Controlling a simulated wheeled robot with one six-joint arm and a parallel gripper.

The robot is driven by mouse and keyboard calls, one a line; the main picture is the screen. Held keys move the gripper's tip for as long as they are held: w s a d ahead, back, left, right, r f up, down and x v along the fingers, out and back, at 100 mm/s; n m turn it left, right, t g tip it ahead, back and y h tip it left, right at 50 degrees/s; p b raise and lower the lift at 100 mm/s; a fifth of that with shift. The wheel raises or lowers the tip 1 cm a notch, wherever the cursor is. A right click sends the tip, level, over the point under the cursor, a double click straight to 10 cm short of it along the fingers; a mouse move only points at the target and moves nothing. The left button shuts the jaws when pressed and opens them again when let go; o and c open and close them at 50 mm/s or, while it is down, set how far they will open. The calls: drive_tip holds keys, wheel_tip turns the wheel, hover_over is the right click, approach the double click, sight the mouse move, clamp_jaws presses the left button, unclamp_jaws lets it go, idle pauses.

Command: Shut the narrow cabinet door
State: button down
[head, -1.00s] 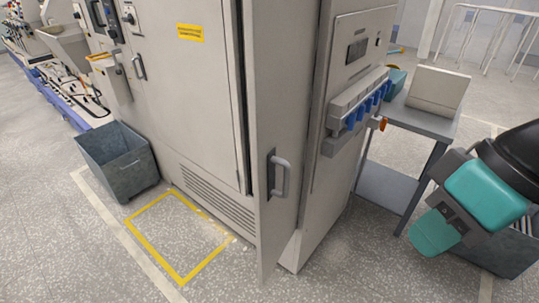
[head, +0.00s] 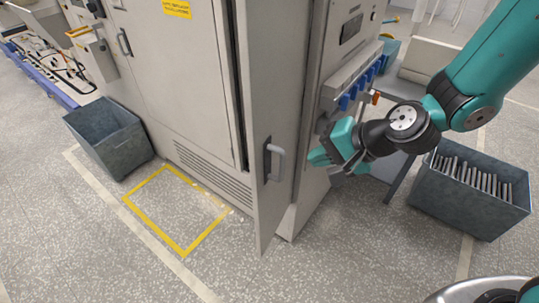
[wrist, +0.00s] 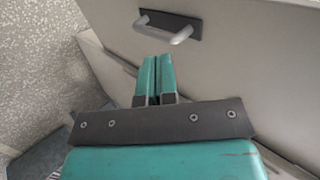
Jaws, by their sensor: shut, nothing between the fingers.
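The narrow cabinet door (head: 280,85) stands ajar, swung out from the front of the tall grey cabinet (head: 190,85). Its grey bar handle (head: 275,163) is on its outer face, toward the free edge. My gripper (head: 314,158) is to the right of the door handle, with its fingers pointing left toward the door's outer face. In the wrist view my teal fingers (wrist: 154,62) are together and empty, just below the handle (wrist: 165,27). Whether the fingertips touch the door cannot be told.
A bin of metal rods (head: 470,190) stands on the floor at right. An empty grey bin (head: 110,140) is at left. A rack with blue tools (head: 350,90) is on the cabinet's side behind my gripper. A yellow floor outline (head: 180,210) lies clear before the cabinet.

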sight(260, 163)
drive_tip(key=p+x, duration=0.1)
drive_tip(key=x, duration=0.3)
drive_tip(key=a+r+p+x, duration=0.1)
drive_tip(key=p+x, duration=0.1)
drive_tip(key=x, duration=0.1)
drive_tip(key=r+p+x, duration=0.1)
drive_tip(key=p+x, duration=0.1)
drive_tip(key=x, duration=0.2)
drive_tip(key=shift+w+a+f, duration=0.3)
drive_tip(key=shift+w+a, duration=0.15)
drive_tip(key=shift+a, duration=0.15)
drive_tip(key=shift+w+a+f, duration=0.1)
drive_tip(key=shift+w+a, duration=0.1)
drive_tip(key=shift+a, duration=0.1)
